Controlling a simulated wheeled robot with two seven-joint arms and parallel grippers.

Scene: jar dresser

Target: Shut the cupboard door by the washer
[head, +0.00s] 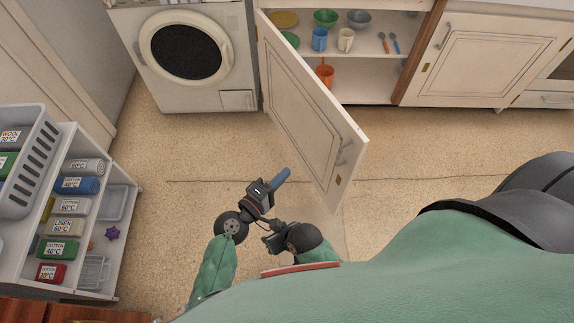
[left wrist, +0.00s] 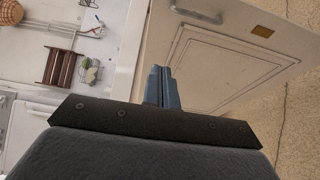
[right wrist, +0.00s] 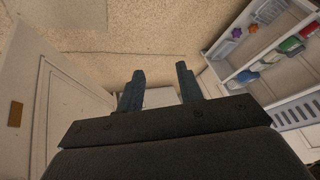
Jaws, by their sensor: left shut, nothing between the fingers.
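The cupboard door (head: 305,105) is a white panelled door. It stands wide open beside the washer (head: 195,60), hinged on the washer side, its free edge swung out over the floor. Its metal handle (head: 345,152) is near that edge. My left gripper (head: 284,176) is shut and empty, on the panelled side of the door, short of its free end. In the left wrist view its closed fingers (left wrist: 162,88) show before the door (left wrist: 225,65); contact cannot be told. My right gripper (right wrist: 160,88) is open and empty; the door (right wrist: 65,95) shows at left in its view.
A white shelf unit (head: 125,205) with labelled rolled towels and a grey basket (head: 32,150) stands at left. The floor (head: 175,160) between it and the door is clear.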

